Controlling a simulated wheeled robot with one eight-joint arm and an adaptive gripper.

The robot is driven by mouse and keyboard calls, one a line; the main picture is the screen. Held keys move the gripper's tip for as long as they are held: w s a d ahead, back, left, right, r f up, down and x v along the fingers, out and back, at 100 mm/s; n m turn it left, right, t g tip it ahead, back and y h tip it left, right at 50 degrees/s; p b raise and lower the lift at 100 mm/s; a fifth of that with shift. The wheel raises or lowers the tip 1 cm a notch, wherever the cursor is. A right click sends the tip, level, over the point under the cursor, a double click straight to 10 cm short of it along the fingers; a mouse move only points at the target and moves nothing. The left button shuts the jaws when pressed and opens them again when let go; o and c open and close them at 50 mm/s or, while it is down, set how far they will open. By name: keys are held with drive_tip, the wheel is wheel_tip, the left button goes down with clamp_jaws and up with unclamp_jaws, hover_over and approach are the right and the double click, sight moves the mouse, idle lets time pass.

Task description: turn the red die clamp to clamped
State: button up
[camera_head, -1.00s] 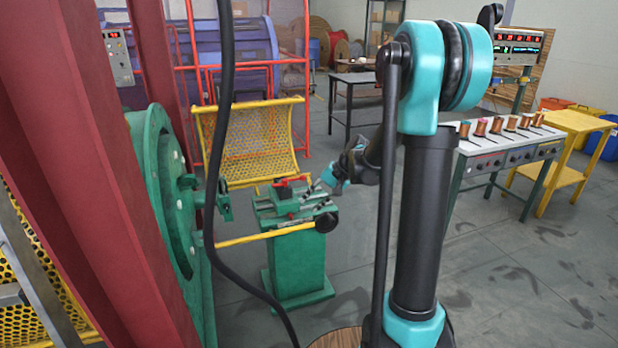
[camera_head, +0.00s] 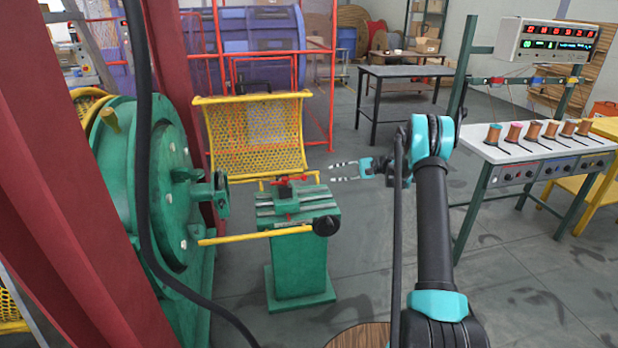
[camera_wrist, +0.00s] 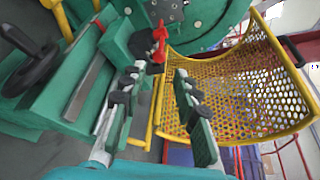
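The red die clamp (camera_head: 283,185) is a small red handle on top of the green die stand (camera_head: 298,255). In the wrist view the red clamp (camera_wrist: 160,42) shows as an upright red lever beside a dark block, ahead of my fingertips. Whether it is clamped I cannot tell. My gripper (camera_head: 332,172) is to the right of the clamp in the head view, level, with its fingers spread and nothing between them. In the wrist view my gripper (camera_wrist: 157,74) is also open and empty, apart from the lever.
A black knob (camera_head: 326,226) sits at the stand's front, at the end of a yellow bar (camera_head: 255,235). A yellow mesh guard (camera_head: 255,135) stands behind. The large green wheel (camera_head: 165,190) is on the left. Floor right of the stand is clear.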

sight(303, 177)
drive_tip(key=x, duration=1.1)
drive_tip(key=w+x, duration=0.1)
drive_tip(key=x, duration=0.4)
drive_tip(key=shift+a+f, duration=0.25)
drive_tip(key=shift+c, duration=0.6)
clamp_jaws()
